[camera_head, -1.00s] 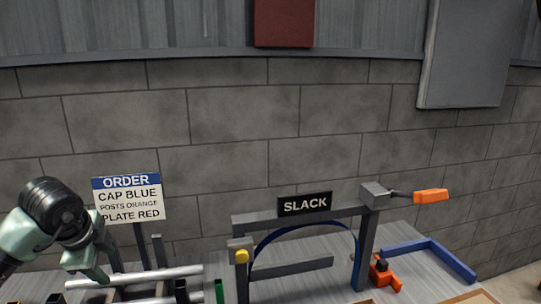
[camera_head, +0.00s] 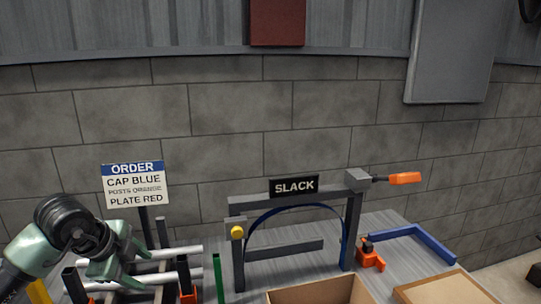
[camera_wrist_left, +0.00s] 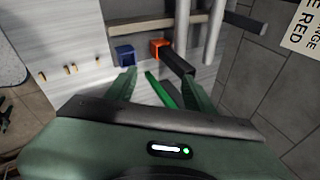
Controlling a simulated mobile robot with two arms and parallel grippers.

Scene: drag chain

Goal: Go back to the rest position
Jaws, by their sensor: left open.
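My left gripper (camera_head: 138,266) comes in from the left and is over the rods and rails below the order sign. In the left wrist view, its two fingers (camera_wrist_left: 160,92) are spread apart with nothing held between them. A green strip (camera_wrist_left: 163,92) shows beyond and between the fingers. An orange-ended dark post (camera_wrist_left: 176,60) is just ahead of the right finger, and a small blue block (camera_wrist_left: 125,55) is ahead of the left finger. I cannot tell how close the fingers are to these parts. My right gripper is in neither view.
The order sign (camera_head: 135,185) stands behind the rails. A grey frame (camera_head: 353,230) with a SLACK plate (camera_head: 294,187) and a blue arched strip stands in the middle. An orange clamp (camera_head: 370,257), blue angle bar (camera_head: 430,242) and cardboard boxes (camera_head: 318,292) are to the right.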

